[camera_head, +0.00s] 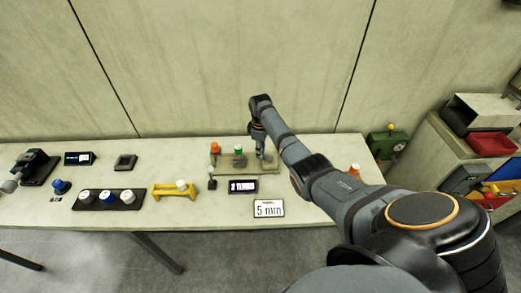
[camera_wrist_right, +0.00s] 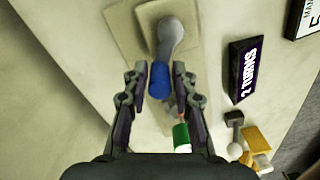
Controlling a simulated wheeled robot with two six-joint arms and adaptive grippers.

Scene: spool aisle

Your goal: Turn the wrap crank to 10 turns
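The wrap crank (camera_wrist_right: 172,40) is a grey arm on a beige plate, with a blue handle (camera_wrist_right: 160,80). My left gripper is out of view.
A green-topped post (camera_head: 238,151) and an orange-topped post (camera_head: 215,148) stand beside the crank. A "5 mm" card (camera_head: 269,208) lies in front. A yellow bracket (camera_head: 174,191) and a dark spool tray (camera_head: 108,199) are left. A cabinet with red bins (camera_head: 490,143) stands right.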

